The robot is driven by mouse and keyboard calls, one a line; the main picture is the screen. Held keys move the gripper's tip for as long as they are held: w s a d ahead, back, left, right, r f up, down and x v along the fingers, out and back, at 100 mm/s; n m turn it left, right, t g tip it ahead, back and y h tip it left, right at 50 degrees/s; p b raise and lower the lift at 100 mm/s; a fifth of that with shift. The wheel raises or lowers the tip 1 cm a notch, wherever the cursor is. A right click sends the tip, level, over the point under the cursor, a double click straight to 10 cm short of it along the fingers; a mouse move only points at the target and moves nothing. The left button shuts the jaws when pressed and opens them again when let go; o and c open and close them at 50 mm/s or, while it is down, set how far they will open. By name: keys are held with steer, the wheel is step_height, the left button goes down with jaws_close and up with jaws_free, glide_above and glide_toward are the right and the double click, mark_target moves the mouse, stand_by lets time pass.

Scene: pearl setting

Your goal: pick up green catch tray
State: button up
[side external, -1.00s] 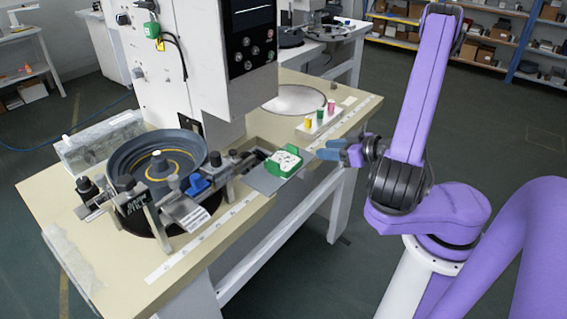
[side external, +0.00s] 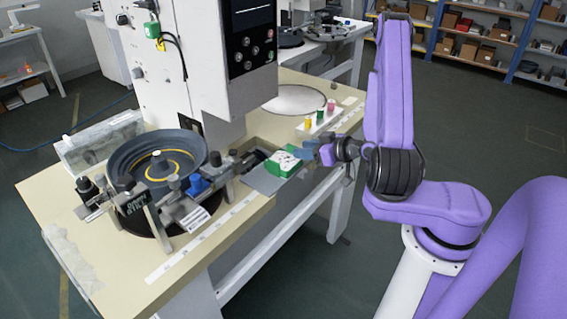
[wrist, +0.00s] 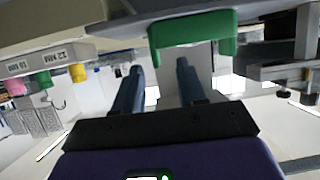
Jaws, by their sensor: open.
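The green catch tray (side external: 283,163) sits on a grey plate at the front edge of the bench, with white pieces with dark marks in it. In the wrist view its green wall (wrist: 193,36) shows at the top, just beyond the fingertips. My gripper (side external: 318,151) is just right of the tray, its blue fingers pointing left toward it. In the wrist view my gripper (wrist: 160,70) has its two fingers apart with nothing between them. A small gap seems to remain between fingertips and tray, but contact is hard to judge.
A feeder bowl (side external: 157,160) with a track and clamps stands left of the tray. A white block (side external: 320,121) with coloured plugs is behind the gripper; it also shows at left in the wrist view (wrist: 45,62). A machine column (side external: 200,60) rises behind.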

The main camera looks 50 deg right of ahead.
mark_target(290, 158)
steer(key=shift+f+x, duration=0.1)
steer(key=shift+x, duration=1.5)
steer(key=shift+f+x, duration=0.15)
steer(key=shift+x, duration=1.5)
steer(key=shift+s+d, duration=0.1)
steer(key=shift+d, duration=0.05)
jaws_close()
